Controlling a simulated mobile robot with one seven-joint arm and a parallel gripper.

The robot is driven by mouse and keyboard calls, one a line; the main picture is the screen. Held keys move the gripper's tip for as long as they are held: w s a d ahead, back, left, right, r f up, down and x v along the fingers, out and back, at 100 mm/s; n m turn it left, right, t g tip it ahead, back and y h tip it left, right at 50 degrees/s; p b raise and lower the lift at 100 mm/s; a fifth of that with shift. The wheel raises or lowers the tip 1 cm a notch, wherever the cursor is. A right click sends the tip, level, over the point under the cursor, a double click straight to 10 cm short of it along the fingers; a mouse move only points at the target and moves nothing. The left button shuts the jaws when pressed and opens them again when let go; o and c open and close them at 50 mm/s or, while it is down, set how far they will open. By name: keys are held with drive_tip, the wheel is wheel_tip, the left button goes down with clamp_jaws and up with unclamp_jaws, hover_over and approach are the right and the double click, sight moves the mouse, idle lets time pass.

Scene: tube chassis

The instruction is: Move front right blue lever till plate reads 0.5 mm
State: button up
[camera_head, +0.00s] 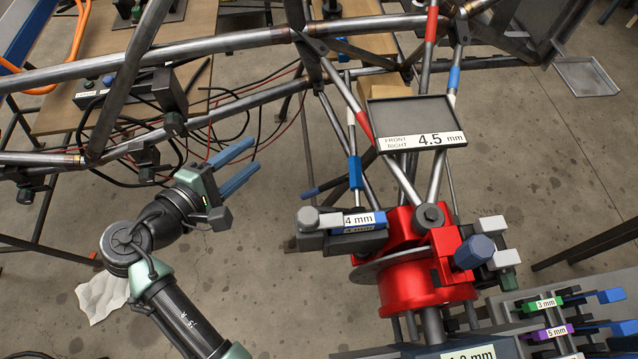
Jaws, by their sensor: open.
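The plate (412,112) marked "FRONT RIGHT" reads 4.5 mm and sits on the tube frame right of centre. Below and left of it, a dark rod with a blue end, which looks like the blue lever (312,192), runs up to the right, passing by an upright rod with a blue sleeve (355,173). My gripper (255,155) is open and empty, its two blue fingers pointing up and right. It is left of the lever's blue end and apart from it. The lever's far end is hidden among the tubes.
A red hub (415,285) with a disc, a blue knob (474,252) and a "4 mm" block (358,220) stands right of my gripper. A rack of labelled tools (545,320) is at lower right. Chassis tubes (200,47) and loose cables lie above my gripper. Bare floor (260,270) shows below it.

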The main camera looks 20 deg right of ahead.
sight(331, 187)
drive_tip(key=s+f+n+g+h+b, duration=0.1)
drive_tip(key=s+f+n+h+b, duration=0.4)
drive_tip(key=s+f, duration=0.5)
drive_tip(key=w+f+b+x, duration=0.1)
drive_tip(key=b+x, duration=0.1)
drive_tip(key=x, duration=1.2)
drive_tip(key=shift+a, duration=0.1)
drive_tip(key=shift+c, duration=0.4)
clamp_jaws()
